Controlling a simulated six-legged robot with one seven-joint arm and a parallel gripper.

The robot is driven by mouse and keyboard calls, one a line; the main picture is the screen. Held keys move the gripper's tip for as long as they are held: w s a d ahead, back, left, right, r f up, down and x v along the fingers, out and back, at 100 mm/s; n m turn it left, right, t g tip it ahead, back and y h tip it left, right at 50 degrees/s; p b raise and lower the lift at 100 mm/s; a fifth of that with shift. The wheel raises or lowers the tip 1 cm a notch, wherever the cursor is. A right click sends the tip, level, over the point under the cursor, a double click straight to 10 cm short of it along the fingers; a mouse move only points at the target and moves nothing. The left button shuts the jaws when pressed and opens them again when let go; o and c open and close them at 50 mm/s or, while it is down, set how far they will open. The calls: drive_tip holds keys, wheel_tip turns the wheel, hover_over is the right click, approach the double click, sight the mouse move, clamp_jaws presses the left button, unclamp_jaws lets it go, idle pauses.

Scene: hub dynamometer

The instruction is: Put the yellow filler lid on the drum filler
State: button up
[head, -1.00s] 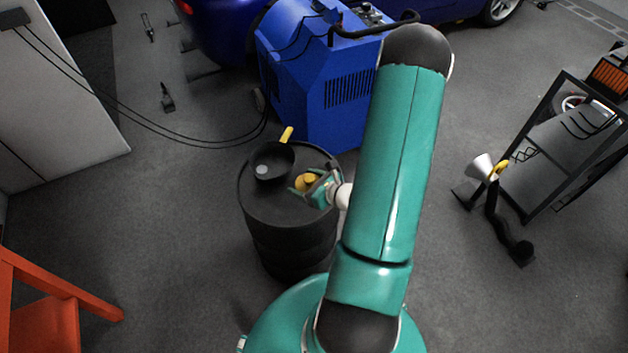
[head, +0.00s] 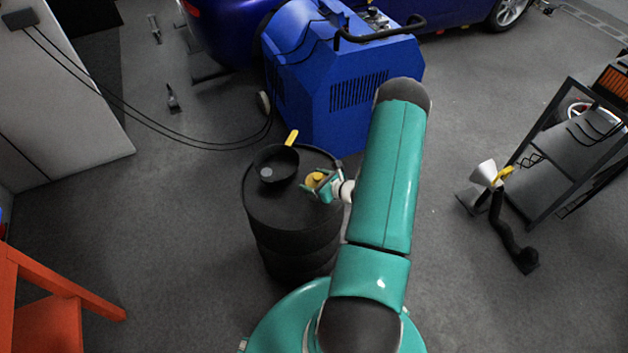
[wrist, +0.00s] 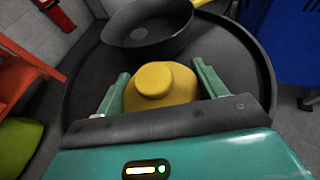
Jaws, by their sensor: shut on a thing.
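The yellow filler lid (head: 315,180) is between the jaws of my gripper (head: 322,186). The wrist view shows the lid (wrist: 161,84) with its round knob up, and the green fingers of my gripper (wrist: 160,92) on either side of it. My gripper is shut on the lid, over the right part of the black drum (head: 290,215). I cannot tell whether the lid touches the drum top. A black pan-like funnel (head: 275,165) with a yellow handle sits on the drum top, left of my gripper; it also shows in the wrist view (wrist: 150,28). I see no other filler opening.
A blue machine (head: 345,85) stands just behind the drum. A dark shelf cart (head: 570,140) and a white cone on a black hose (head: 486,175) are at the right. A red-orange frame (head: 45,300) is at the lower left. Floor left of the drum is clear.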

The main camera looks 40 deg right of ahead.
drive_tip(key=shift+f, duration=0.6)
drive_tip(key=o, duration=1)
drive_tip(key=shift+c, duration=0.2)
